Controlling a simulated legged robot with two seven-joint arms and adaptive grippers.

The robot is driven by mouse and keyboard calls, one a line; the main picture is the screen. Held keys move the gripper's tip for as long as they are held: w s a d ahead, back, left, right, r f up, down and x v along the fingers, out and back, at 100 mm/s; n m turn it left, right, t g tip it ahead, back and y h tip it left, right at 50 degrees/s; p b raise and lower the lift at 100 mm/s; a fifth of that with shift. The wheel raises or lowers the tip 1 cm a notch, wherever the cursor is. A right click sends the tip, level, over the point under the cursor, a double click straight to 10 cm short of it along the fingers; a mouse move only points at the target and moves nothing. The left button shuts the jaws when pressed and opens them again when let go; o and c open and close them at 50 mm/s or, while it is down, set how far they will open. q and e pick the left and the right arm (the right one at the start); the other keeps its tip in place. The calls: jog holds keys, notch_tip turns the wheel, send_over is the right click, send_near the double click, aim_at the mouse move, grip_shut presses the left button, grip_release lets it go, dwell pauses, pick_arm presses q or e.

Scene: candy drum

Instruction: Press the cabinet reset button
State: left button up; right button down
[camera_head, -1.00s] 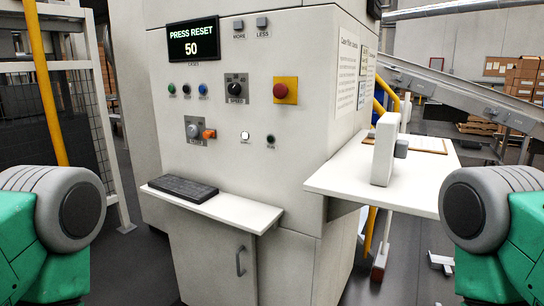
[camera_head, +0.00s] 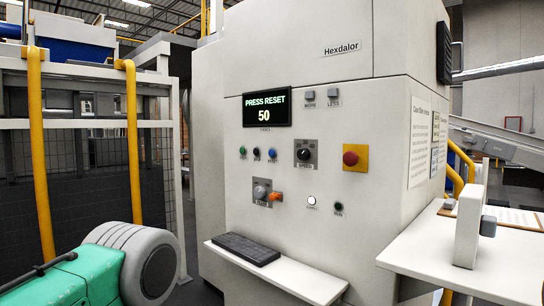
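The cabinet (camera_head: 300,75) stands in the middle of the head view, its front panel facing me. Its display (camera_head: 267,107) reads "PRESS RESET" and "50". Low on the panel are a white, bright round button (camera_head: 311,201) and a dark round button (camera_head: 338,207). Their labels are too small to read, so I cannot tell which one is the reset button. A red mushroom button on a yellow plate (camera_head: 361,152) sits higher on the right. Only an upper part of my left arm shows at lower left. Neither gripper is in view.
Small green, black and blue buttons, a speed knob (camera_head: 303,153) and a switch with an orange part (camera_head: 276,197) share the panel. A shelf with a keyboard (camera_head: 246,249) juts out below. A white side table (camera_head: 490,255) is at right, yellow posts (camera_head: 38,150) at left.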

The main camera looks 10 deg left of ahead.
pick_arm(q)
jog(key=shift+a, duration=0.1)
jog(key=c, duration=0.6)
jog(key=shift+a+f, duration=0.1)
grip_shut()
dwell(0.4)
